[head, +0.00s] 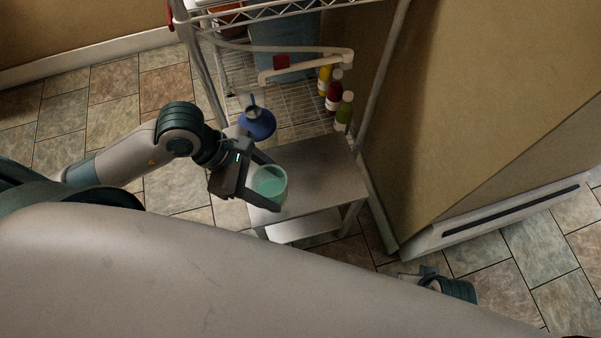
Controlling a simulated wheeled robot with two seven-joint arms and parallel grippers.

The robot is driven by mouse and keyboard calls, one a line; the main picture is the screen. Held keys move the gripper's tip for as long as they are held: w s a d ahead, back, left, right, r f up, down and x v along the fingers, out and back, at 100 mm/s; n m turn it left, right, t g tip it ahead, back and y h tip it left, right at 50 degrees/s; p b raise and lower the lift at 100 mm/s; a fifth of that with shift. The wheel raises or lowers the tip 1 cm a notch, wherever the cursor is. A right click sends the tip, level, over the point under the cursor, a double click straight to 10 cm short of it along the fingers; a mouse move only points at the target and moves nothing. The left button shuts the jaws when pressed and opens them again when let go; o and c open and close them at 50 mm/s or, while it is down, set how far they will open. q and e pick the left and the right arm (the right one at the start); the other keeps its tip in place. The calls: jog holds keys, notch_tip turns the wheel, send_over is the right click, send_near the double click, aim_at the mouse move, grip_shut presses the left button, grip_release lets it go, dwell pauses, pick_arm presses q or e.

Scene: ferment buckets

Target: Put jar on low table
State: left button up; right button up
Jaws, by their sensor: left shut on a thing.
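A teal translucent jar (270,182) is between the fingers of my left gripper (266,178), which is shut on it. The jar looks upright and its round mouth faces up toward the camera. It overlaps the near left part of the low table (326,168), a grey metal table with a lower shelf. I cannot tell whether the jar's base touches the tabletop. My right gripper cannot be made out; only a part of my right arm shows at the lower right.
A wire shelf rack (240,85) stands behind the table. A blue item (257,122) is beside my left wrist. A large tan cabinet (470,100) stands at right. The tabletop's right part is clear.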

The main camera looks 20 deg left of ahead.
pick_arm(q)
jog(key=shift+w, duration=0.1)
send_over(301, 176)
notch_tip(301, 176, down, 7)
pick_arm(e)
jog(key=shift+w+f, duration=0.15)
jog(key=shift+f, duration=0.1)
pick_arm(q)
jog(key=shift+f, duration=0.1)
notch_tip(301, 176, down, 4)
jog(key=shift+r, duration=0.25)
jog(key=shift+f, duration=0.15)
pick_arm(e)
jog(key=shift+s+r, duration=0.1)
jog(key=shift+s, duration=0.1)
pick_arm(q)
jog(key=shift+f, duration=0.1)
